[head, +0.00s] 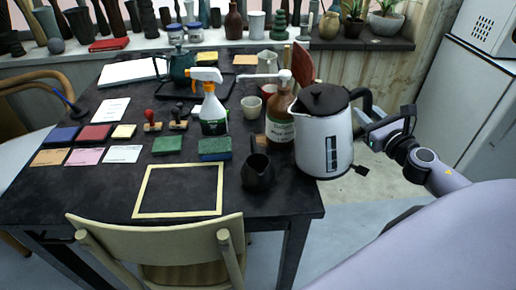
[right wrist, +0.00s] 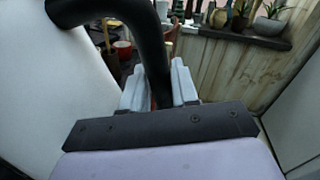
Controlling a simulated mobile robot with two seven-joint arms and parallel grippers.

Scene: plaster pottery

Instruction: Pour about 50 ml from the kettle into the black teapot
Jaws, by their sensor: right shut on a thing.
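The white kettle (head: 320,145) with a black lid and black handle is at the right edge of the table, roughly upright, its spout toward the left. My right gripper (head: 377,138) is shut on its handle; the right wrist view shows the black handle (right wrist: 150,40) between the fingers (right wrist: 158,88), with the white body to the left. The kettle seems to hang beyond the table edge; its height is hard to judge. A small black pot (head: 258,174), which looks like the black teapot, stands upright on the table left of the kettle. My left gripper is not in view.
A brown bottle (head: 279,118) stands right behind the kettle's spout. A white-and-orange spray bottle (head: 213,112), a green sponge block (head: 214,149) and a pale cup (head: 251,107) are nearby. A yellow frame (head: 180,213) lies left of the pot. A chair (head: 160,250) stands in front.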

